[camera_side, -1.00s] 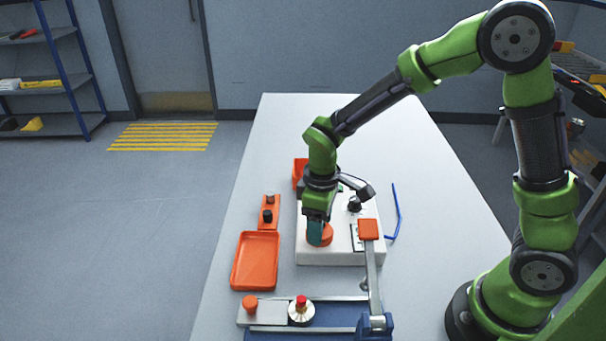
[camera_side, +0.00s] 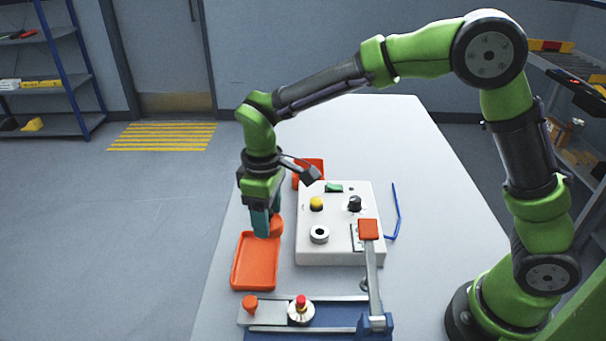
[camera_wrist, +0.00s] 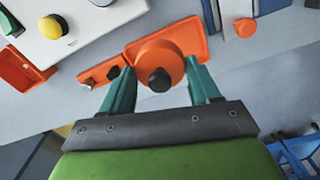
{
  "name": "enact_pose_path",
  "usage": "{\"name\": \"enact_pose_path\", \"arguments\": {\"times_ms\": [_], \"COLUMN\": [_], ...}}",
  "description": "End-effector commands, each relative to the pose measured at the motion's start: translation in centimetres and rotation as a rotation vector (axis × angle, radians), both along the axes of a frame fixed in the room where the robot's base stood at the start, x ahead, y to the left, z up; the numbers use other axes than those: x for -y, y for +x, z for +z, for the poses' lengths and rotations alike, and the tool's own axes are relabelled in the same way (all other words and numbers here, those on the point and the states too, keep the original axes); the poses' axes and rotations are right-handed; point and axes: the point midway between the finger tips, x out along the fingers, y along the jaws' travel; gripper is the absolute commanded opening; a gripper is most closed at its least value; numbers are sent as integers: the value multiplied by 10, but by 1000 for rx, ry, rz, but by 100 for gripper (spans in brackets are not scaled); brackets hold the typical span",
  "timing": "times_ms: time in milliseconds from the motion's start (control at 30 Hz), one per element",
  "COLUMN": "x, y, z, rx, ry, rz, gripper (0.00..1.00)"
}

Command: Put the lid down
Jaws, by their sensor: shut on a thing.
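The lid is a round orange disc. It shows between my teal fingers in the wrist view (camera_wrist: 158,59), with a dark knob in front of it, and beside the fingers in the side view (camera_side: 276,228). My gripper (camera_side: 268,229) is shut on it; both fingers show in the wrist view (camera_wrist: 160,84). The lid overlaps the far end of the orange tray (camera_side: 254,264), which also shows in the wrist view (camera_wrist: 192,35). It appears held above the tray end; the exact gap is hard to tell. The white housing (camera_side: 340,256) shows a bare ringed opening (camera_side: 319,235).
The housing carries a yellow button (camera_side: 317,204) and a black knob (camera_side: 355,204). An orange-topped clamp arm (camera_side: 369,230) and a rail fixture (camera_side: 270,313) stand nearby. A blue bent rod (camera_side: 397,212) lies right.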

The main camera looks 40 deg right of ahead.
Motion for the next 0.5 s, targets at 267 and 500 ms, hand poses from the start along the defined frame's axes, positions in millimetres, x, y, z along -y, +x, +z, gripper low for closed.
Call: {"name": "enact_pose_path", "arguments": {"times_ms": [267, 500], "x": [-24, -23], "y": [23, 22], "z": [-8, -50], "rx": [-1, -2], "ry": [-3, -5], "rz": [-66, -76], "gripper": [32, 32]}}
